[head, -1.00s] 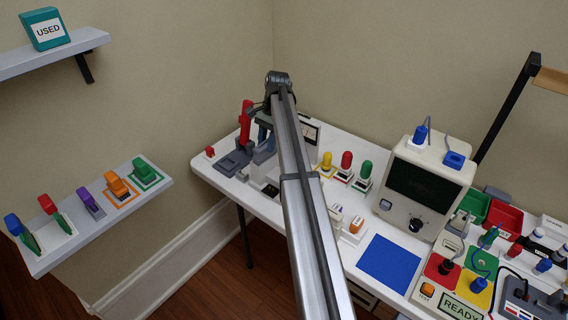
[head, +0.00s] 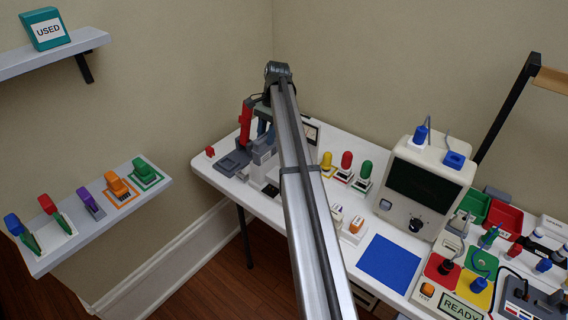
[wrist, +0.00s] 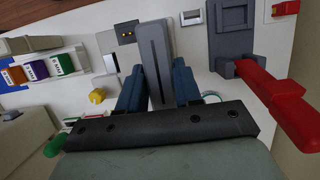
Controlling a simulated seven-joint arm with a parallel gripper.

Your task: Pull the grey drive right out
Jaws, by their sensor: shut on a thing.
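The grey drive (wrist: 156,62) is an upright grey block with a dark slot line. In the wrist view it stands between the two blue fingers of my gripper (wrist: 158,92), which are shut on it. In the head view the drive (head: 263,150) shows above the pale bench near its left back, partly behind my arm. My gripper (head: 265,128) is above it, also partly hidden. I cannot tell whether the drive's lower end still sits in its socket.
A red lever (wrist: 280,95) on a grey base (wrist: 232,42) stands close on the right in the wrist view. A small grey port (wrist: 126,35) lies on the other side. Yellow, red and green handled pieces (head: 346,160) stand right of my arm. A blue mat (head: 390,260) is bare.

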